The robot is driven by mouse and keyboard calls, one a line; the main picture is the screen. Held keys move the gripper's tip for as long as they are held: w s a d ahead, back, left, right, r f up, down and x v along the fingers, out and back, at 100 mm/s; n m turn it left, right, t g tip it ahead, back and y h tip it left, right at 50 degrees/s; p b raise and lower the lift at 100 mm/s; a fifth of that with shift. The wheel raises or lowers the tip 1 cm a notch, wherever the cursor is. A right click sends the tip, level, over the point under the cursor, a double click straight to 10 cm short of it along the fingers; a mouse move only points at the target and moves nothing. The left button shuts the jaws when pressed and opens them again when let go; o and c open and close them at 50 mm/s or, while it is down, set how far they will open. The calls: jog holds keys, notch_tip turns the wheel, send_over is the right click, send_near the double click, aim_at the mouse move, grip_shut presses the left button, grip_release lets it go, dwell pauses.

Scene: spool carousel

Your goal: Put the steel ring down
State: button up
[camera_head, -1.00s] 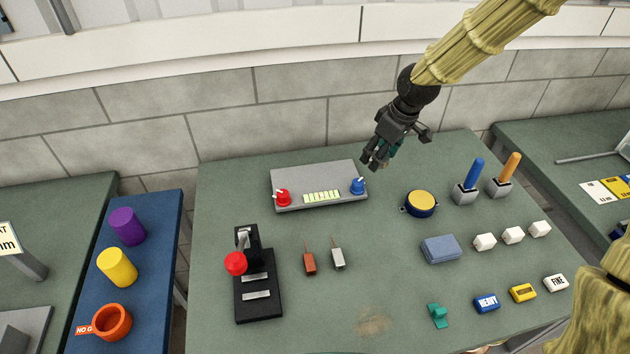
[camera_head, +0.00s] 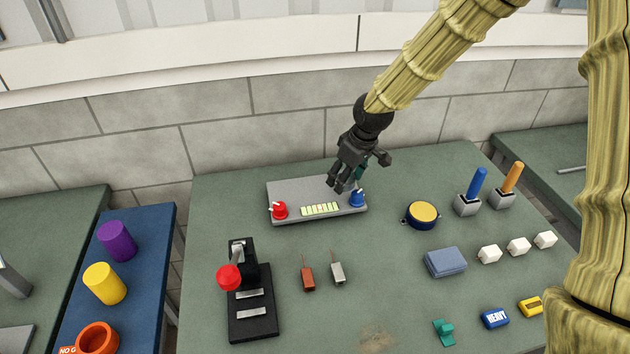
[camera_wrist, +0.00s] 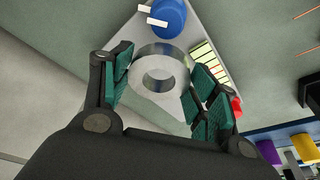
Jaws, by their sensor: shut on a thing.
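The steel ring (camera_wrist: 160,71) is a shiny, thick silver ring with a round hole. In the wrist view it sits between the green finger pads of my gripper (camera_wrist: 157,88), which is shut on it. In the head view my gripper (camera_head: 346,184) is over the right part of the grey panel (camera_head: 290,193), close to its blue knob (camera_head: 357,198). The ring cannot be made out in the head view. In the wrist view the blue knob (camera_wrist: 168,18) shows just beyond the ring. Whether the ring touches the panel I cannot tell.
The panel also has a red knob (camera_head: 280,211) and a lit bar display (camera_head: 320,209). A yellow-topped round button (camera_head: 422,214) and two levers stand to the right. A black lever unit (camera_head: 252,300) stands front left.

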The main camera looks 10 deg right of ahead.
jog(key=p, duration=0.2)
send_over(313, 191)
jog(key=shift+s+d+f, duration=0.25)
jog(key=shift+s+f, duration=0.1)
jog(key=shift+f, duration=0.05)
jog(key=shift+f+p, duration=0.95)
jog(key=shift+f, duration=0.8)
jog(key=shift+f, duration=0.2)
jog(key=o, duration=1.1)
jog(key=shift+r, duration=0.15)
jog(key=shift+b+v, duration=1.45)
jog(key=shift+v, duration=4.6)
